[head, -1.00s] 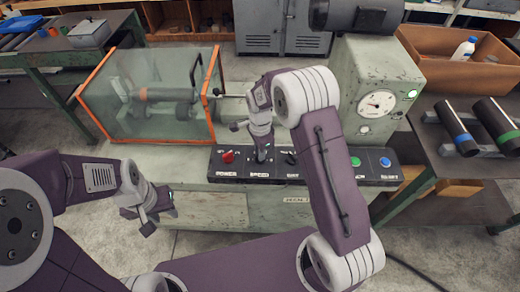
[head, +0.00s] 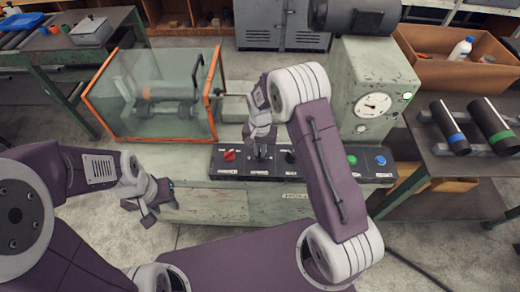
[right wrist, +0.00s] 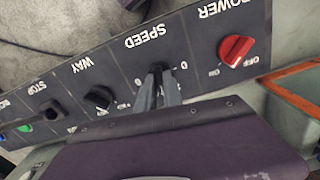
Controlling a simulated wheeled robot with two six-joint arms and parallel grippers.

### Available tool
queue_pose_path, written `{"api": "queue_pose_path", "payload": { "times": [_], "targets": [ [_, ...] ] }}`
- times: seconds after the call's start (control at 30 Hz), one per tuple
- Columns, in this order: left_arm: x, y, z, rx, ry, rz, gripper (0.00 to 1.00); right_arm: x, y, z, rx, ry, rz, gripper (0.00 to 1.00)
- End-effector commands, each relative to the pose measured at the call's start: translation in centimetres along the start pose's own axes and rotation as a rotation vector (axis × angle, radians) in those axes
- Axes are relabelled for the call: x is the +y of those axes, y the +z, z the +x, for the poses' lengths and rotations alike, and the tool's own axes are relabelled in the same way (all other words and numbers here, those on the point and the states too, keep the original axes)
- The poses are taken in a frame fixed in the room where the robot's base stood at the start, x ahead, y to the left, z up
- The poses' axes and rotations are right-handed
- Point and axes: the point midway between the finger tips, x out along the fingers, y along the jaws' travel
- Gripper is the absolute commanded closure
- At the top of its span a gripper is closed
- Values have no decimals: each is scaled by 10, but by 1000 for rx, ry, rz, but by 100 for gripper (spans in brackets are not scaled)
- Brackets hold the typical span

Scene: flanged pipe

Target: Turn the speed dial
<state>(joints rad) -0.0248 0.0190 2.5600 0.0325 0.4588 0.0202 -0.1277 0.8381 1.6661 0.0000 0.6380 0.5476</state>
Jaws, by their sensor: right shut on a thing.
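The speed dial (right wrist: 157,68) is a small dark knob under the SPEED label in the right wrist view. My right gripper (right wrist: 162,84) is shut on it from above, and its fingers hide much of the knob. In the head view this right gripper (head: 259,152) reaches down to the black control panel (head: 320,172), between the red power knob (head: 230,155) and the black WAY knob (head: 290,157). The dial's pointer direction is hard to read. My left gripper (head: 138,212) is open and empty, in front of the machine and low to the left.
A clear guard box (head: 150,65) with orange edges stands left of the panel. A round gauge (head: 373,105) is on the green housing. Green (head: 351,160) and blue (head: 381,160) buttons sit at the panel's right. Pipes lie on the table at right.

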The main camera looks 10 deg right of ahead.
Motion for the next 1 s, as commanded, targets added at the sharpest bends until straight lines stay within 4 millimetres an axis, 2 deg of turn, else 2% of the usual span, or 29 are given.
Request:
{"api": "queue_pose_path", "payload": {
  "times": [1.0],
  "targets": [
    [0,-2,-22,0,0,0,64,0,-1,-2,4,0,-961,100]
  ]
}}
